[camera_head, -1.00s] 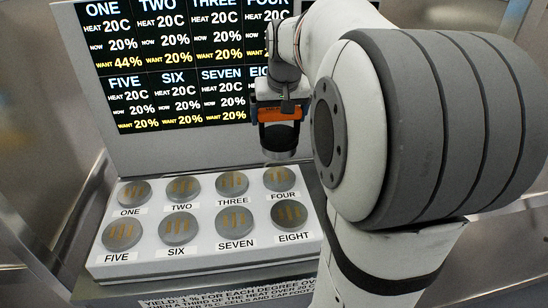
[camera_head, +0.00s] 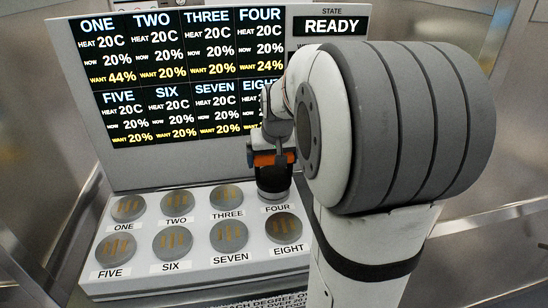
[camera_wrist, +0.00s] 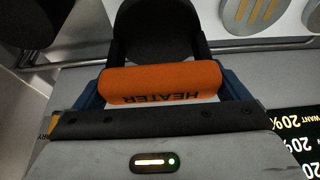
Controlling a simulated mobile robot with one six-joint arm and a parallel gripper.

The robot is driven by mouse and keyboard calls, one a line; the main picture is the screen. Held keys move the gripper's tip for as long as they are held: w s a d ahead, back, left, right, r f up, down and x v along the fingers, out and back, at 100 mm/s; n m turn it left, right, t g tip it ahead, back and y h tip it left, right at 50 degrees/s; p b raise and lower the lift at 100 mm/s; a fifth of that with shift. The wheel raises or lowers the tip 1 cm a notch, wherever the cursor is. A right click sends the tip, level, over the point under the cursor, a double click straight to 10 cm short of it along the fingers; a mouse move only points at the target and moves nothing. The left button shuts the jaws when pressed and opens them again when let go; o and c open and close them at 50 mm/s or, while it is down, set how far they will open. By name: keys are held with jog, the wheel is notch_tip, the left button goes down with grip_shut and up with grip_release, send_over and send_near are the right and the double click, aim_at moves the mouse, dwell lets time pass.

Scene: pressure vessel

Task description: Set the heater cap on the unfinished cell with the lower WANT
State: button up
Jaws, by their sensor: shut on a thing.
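The heater cap (camera_head: 272,182) is dark with an orange handle marked HEATER, which shows in the wrist view (camera_wrist: 163,82). My gripper (camera_head: 273,158) is shut on the handle. The cap stands upright over cell FOUR and hides its disc; I cannot tell whether it touches it. The display (camera_head: 185,80) reads NOW 20% and WANT 44% for cell ONE (camera_head: 128,208), and NOW 20% and WANT 24% for FOUR. TWO, THREE, FIVE, SIX and SEVEN read WANT 20%. EIGHT's values are partly hidden by my arm.
Cell THREE (camera_head: 226,197) and cell EIGHT (camera_head: 284,228) lie close to the cap on the white block. The upright display panel stands just behind the cells. A READY sign (camera_head: 331,26) shows at upper right. The other cells are uncovered.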

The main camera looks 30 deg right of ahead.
aim_at(277, 184)
jog(key=o, duration=1.5)
jog(key=shift+f, duration=0.1)
jog(key=shift+o, duration=0.2)
jog(key=shift+s+r, duration=0.1)
jog(key=shift+r, duration=0.4)
jog(key=v, duration=1.1)
jog(key=s+a+f+n+g+y, duration=0.1)
jog(key=s+a+f+n, duration=0.2)
jog(key=s+a+f, duration=1)
jog(key=s+f, duration=0.1)
jog(key=s, duration=0.2)
jog(key=shift+b, duration=0.3)
jog(key=shift+s, duration=0.1)
